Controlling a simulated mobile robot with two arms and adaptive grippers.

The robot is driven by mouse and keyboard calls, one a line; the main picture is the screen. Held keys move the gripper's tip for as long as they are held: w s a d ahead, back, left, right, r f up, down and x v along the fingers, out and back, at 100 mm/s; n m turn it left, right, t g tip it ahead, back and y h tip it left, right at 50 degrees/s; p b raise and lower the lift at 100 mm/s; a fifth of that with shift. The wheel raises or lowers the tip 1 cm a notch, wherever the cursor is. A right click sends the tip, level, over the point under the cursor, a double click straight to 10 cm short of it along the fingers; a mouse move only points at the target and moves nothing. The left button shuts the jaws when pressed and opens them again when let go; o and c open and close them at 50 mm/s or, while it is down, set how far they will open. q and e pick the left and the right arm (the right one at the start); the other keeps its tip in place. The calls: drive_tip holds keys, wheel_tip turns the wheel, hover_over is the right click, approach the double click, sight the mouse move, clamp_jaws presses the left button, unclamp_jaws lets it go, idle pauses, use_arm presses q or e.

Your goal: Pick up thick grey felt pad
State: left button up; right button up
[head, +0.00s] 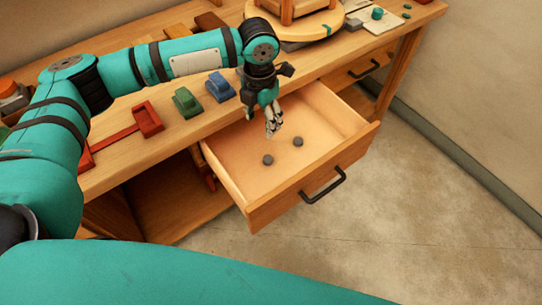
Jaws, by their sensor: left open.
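Two small, round, dark grey pads lie on the bottom of an open wooden drawer (230,180). One grey pad (268,160) is nearer the drawer's front left. The other grey pad (298,142) lies a little to the right and farther back. At this size I cannot tell which one is thicker. My left gripper (273,129) points down above the back part of the drawer, open, apart from both pads. My right gripper is out of view.
The drawer's front with its black handle (323,187) sticks out over bare floor. On the bench stand a red clamp (147,119), a green block (187,103), a blue block (219,87) and a round wooden seat (297,24).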

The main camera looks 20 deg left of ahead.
use_arm(q)
wheel_tip(320, 180, down, 2)
drive_tip(key=w, duration=0.2)
hover_over(268, 158)
drive_tip(key=f, duration=1.1)
drive_tip(key=shift+s+a, duration=0.2)
drive_tip(key=shift+a, duration=0.2)
drive_tip(key=f, duration=0.5)
drive_tip(key=shift+w+d+f, duration=0.1)
drive_tip(key=shift+d+f, duration=0.1)
drive_tip(key=shift+d, duration=0.2)
drive_tip(key=shift+f, duration=0.4)
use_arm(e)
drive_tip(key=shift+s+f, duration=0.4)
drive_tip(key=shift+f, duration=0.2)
use_arm(q)
drive_tip(key=c, duration=0.8)
